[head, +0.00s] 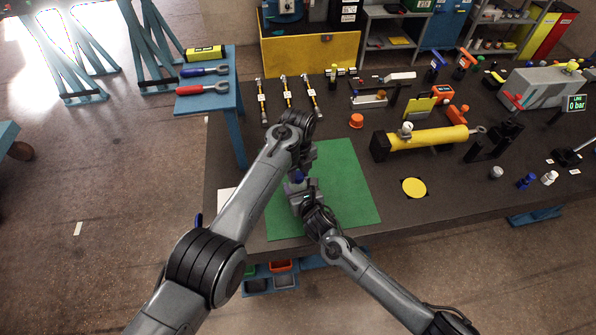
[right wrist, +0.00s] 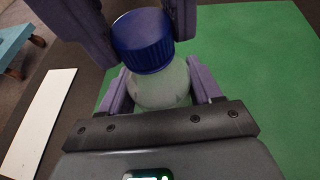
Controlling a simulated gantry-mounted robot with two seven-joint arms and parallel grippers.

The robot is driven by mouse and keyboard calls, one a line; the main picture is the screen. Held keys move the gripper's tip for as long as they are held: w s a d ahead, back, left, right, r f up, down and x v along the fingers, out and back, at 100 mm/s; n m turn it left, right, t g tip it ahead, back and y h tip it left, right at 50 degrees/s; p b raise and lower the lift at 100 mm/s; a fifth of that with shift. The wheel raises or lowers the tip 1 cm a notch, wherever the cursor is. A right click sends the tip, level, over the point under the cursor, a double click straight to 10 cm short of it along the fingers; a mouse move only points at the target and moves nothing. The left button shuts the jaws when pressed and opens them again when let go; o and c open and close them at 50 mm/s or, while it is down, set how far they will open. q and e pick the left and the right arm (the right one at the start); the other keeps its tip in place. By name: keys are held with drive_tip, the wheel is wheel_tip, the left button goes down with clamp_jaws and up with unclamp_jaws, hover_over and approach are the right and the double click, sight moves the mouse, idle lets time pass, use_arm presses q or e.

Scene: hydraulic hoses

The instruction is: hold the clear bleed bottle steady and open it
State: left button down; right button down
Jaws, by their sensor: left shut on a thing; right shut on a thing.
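The clear bleed bottle (right wrist: 160,88) has a ribbed blue cap (right wrist: 142,42) and stands over the green mat (right wrist: 255,75). My right gripper (right wrist: 161,92) is shut on the bottle's body, one finger on each side. My left gripper (head: 300,170) comes from above and is shut on the cap; its fingers (right wrist: 128,30) flank the cap in the right wrist view. The cap sits on the bottle's neck. The bottle's base is hidden.
A yellow cylinder (head: 428,141) lies right of the mat, with a yellow disc (head: 414,187) in front. An orange cap (head: 356,120) and several hoses (head: 287,95) lie behind. A white sheet (right wrist: 38,122) lies left. The mat's right part is clear.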

use_arm(q)
drive_tip(key=n, duration=0.6)
drive_tip(key=shift+n, duration=0.4)
drive_tip(key=n, duration=0.7)
drive_tip(key=shift+n, duration=0.4)
drive_tip(key=shift+r+n, duration=0.1)
drive_tip(key=shift+n, duration=1.1)
drive_tip(key=n, duration=3)
drive_tip(key=shift+n, duration=0.4)
drive_tip(key=n, duration=0.6)
drive_tip(key=shift+r, duration=0.25)
